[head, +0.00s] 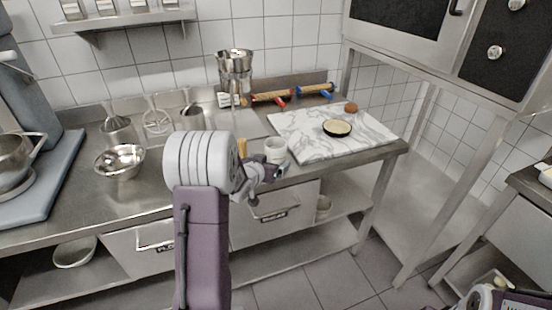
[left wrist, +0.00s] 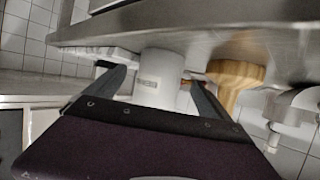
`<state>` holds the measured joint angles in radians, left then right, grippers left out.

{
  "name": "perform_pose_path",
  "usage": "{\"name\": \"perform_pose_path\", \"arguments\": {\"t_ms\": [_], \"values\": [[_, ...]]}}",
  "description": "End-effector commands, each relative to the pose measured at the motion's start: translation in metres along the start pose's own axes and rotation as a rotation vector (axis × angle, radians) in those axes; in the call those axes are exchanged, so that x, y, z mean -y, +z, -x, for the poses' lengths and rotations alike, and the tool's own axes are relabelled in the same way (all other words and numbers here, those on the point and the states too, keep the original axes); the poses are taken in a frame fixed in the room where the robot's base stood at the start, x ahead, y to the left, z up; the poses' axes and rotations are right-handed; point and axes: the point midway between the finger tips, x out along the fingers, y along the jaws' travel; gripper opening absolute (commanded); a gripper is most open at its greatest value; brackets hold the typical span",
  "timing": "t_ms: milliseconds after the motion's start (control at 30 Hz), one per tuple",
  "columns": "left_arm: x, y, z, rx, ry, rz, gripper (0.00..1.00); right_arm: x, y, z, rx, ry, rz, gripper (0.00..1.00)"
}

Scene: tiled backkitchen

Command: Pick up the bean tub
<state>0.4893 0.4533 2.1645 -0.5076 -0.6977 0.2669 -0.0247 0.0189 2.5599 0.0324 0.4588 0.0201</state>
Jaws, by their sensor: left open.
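The bean tub seems to be the small white tub (head: 275,150) standing upright near the counter's front edge, left of the marble board. My left gripper (head: 277,171) is at the front edge of the counter, just in front of the tub. Its two dark fingers (left wrist: 152,84) are spread, one on each side of the tub. I cannot tell whether they touch it. My right gripper does not show; only part of my arm is at the bottom right.
A wooden item (left wrist: 236,76) stands close beside the tub. The marble board (head: 305,145) holds a dark dish (head: 337,128) and a brown ball (head: 351,107). Rolling pins (head: 273,96) lie behind it. A metal bowl (head: 120,161) and steel containers stand left on the steel counter.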

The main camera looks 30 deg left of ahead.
Motion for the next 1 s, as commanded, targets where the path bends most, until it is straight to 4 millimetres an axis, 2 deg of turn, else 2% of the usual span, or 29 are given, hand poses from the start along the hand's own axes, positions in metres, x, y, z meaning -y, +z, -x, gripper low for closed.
{"name": "perform_pose_path", "arguments": {"t_ms": [133,300,400,633,667,933,967,1000], "values": [[0.000,-0.001,-0.007,0.000,0.001,-0.001,0.93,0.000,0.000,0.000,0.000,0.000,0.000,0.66],[-0.001,-0.004,-0.039,0.000,0.001,-0.001,0.93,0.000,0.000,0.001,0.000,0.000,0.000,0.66],[0.000,-0.003,-0.050,0.001,0.000,-0.001,0.93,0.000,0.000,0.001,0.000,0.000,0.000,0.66],[0.000,-0.004,-0.053,0.000,0.000,-0.001,0.93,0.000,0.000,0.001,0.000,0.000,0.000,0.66],[0.000,-0.004,-0.053,0.000,0.000,-0.001,0.87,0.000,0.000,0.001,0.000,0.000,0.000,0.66],[0.000,-0.004,-0.053,0.000,0.000,-0.001,0.12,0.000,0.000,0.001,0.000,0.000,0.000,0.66],[0.000,-0.004,-0.053,0.000,0.000,-0.001,0.05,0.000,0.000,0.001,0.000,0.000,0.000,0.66],[0.000,-0.005,-0.052,-0.003,0.000,-0.001,0.05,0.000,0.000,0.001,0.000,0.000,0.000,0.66]]}}
